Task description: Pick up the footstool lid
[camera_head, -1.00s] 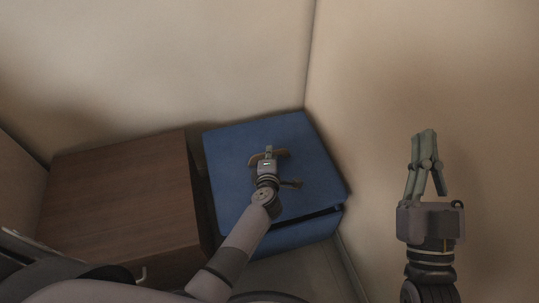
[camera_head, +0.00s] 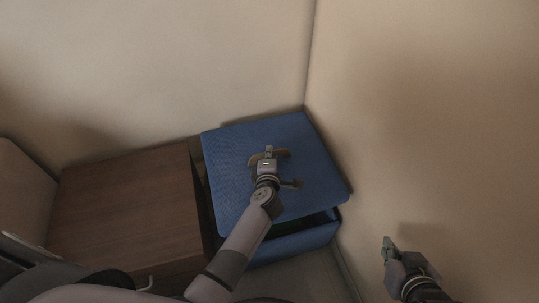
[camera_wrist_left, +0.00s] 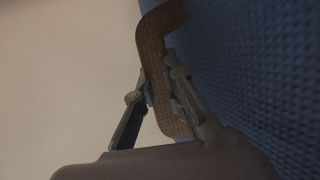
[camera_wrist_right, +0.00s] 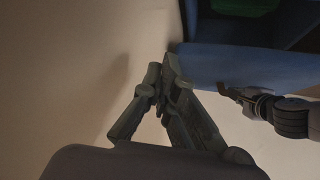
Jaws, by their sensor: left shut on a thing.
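The blue footstool lid (camera_head: 232,165) sits tilted on the blue footstool (camera_head: 300,241) in the corner, its front edge raised with a dark gap below. My left gripper (camera_head: 268,152) is over the lid and shut on its brown handle. The left wrist view shows the bent handle (camera_wrist_left: 160,60) between the fingers, beside the lid's textured blue surface (camera_wrist_left: 260,60). My right gripper (camera_head: 388,243) is at the lower right, apart from the footstool. Its fingertips (camera_wrist_right: 163,85) meet with nothing between them in the right wrist view.
A brown wooden cabinet (camera_head: 120,205) stands close to the left of the footstool. Beige walls (camera_head: 420,120) meet behind and to the right of it. Something green (camera_wrist_right: 245,6) shows at the top of the right wrist view, in the dark opening.

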